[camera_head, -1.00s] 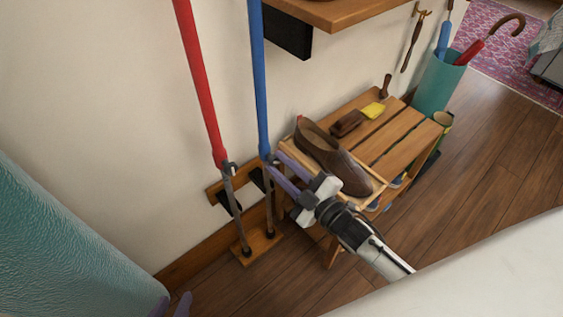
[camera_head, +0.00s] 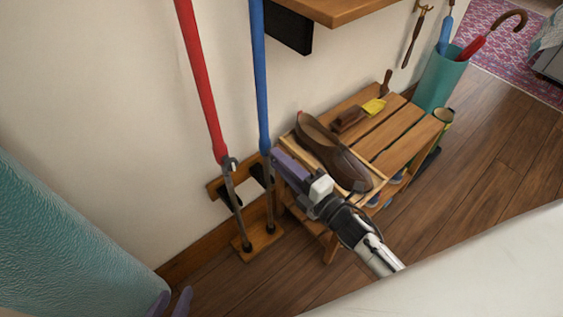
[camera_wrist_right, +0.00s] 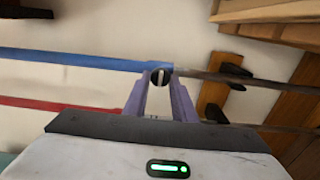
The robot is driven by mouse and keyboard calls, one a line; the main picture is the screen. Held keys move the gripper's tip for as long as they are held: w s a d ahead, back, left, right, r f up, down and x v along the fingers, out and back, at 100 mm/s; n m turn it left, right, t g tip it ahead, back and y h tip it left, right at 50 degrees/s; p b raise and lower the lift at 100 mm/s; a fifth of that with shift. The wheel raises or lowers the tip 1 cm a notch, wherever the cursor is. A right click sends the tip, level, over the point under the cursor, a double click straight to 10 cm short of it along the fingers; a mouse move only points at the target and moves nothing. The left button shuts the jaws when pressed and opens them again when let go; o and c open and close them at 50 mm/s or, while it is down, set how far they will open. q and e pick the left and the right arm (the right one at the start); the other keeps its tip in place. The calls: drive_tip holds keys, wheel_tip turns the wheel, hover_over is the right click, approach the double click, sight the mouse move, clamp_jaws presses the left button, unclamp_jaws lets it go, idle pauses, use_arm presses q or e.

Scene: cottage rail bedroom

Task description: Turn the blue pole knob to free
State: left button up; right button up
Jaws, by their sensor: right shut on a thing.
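The blue pole (camera_head: 259,80) stands upright by the wall, its thin grey lower shaft (camera_head: 268,200) in a wooden floor rack. Its knob (camera_wrist_right: 160,75) is a dark disc with a pale line, at the joint of blue tube and grey shaft. In the right wrist view the pale line runs across the pole. My right gripper (camera_head: 273,154) is shut on the knob; its purple fingertips (camera_wrist_right: 160,83) flank it. The gripper hides the knob in the head view. My left gripper (camera_head: 171,302) is at the bottom left, fingers apart and empty, partly cut off.
A red pole (camera_head: 200,80) with its own clamp stands just left of the blue one. A slatted wooden bench (camera_head: 395,145) with a brown shoe (camera_head: 335,155) and brushes is close to my right gripper. A teal umbrella stand (camera_head: 440,80) is behind it. A shelf (camera_head: 335,10) overhangs above.

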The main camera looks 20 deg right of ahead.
use_arm(q)
drive_tip(key=shift+s, duration=0.1)
idle(0.5)
use_arm(e)
drive_tip(key=o, duration=1)
use_arm(q)
drive_tip(key=shift+a+r+p, duration=0.1)
drive_tip(key=shift+r+p, duration=0.1)
drive_tip(key=shift+p, duration=0.5)
use_arm(e)
drive_tip(key=v, duration=1)
drive_tip(key=shift+s+r, duration=0.1)
drive_tip(key=shift+s, duration=0.05)
drive_tip(key=shift+d, duration=0.1)
